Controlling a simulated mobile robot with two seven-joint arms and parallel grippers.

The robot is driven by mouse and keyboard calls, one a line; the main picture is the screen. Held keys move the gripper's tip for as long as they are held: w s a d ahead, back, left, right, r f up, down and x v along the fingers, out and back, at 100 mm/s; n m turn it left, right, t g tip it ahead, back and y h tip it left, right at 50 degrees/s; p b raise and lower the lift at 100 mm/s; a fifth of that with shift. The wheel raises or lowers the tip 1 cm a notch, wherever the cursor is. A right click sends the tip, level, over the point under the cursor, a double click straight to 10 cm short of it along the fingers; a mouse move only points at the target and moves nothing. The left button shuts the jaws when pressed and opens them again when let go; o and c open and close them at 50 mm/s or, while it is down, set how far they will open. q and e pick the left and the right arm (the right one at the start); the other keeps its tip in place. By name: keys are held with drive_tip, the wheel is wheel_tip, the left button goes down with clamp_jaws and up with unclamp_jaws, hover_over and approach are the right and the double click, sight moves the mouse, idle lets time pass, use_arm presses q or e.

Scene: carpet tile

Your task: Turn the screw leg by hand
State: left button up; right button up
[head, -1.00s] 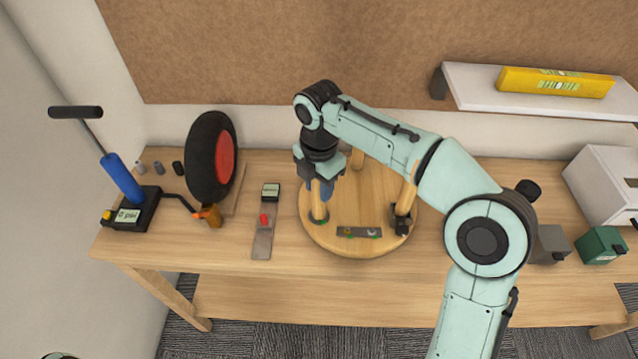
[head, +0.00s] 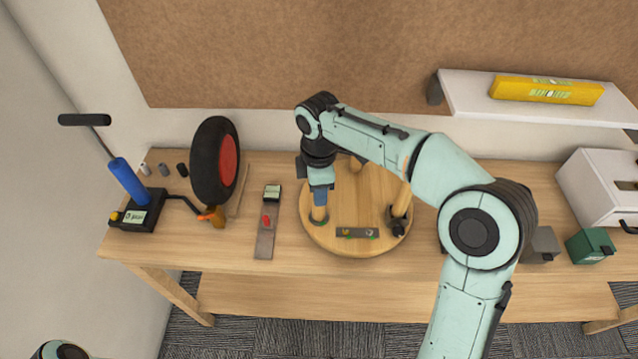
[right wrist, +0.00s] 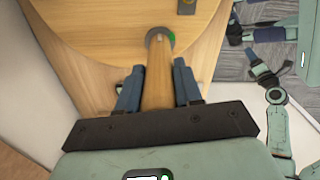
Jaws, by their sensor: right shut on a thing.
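My right gripper (head: 320,196) points down and is shut on the front-left screw leg (head: 319,214). In the right wrist view the leg (right wrist: 157,85) runs between the two blue fingers of this gripper (right wrist: 157,88), down to a dark ring with green at its base. My left gripper is not clearly shown.
A dark bar with green marks (head: 357,233) lies at the disc's front. To its left are a flat tool with a red part (head: 266,222), a black-and-red wheel (head: 213,165) and a blue-handled pump (head: 128,180). Grey and green boxes (head: 590,246) stand at right.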

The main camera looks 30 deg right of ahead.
use_arm(q)
drive_tip(key=r, duration=0.1)
drive_tip(key=w+r+p, duration=0.1)
drive_tip(key=p, duration=0.1)
drive_tip(key=shift+w+r, duration=0.25)
drive_tip(key=shift+r, duration=0.15)
use_arm(e)
drive_tip(key=m, duration=1.1)
drive_tip(key=shift+m, duration=0.3)
drive_tip(key=o, duration=1)
drive_tip(key=shift+o, duration=0.2)
drive_tip(key=shift+r, duration=0.1)
wheel_tip(320, 180, up, 13)
drive_tip(key=p, duration=0.2)
drive_tip(key=shift+r+p, duration=0.1)
drive_tip(key=shift+p, duration=0.25)
use_arm(q)
drive_tip(key=w+r, duration=0.2)
drive_tip(key=r, duration=0.1)
drive_tip(key=shift+w+r+t, duration=0.1)
drive_tip(key=shift+w+t, duration=0.05)
drive_tip(key=shift+t, duration=0.15)
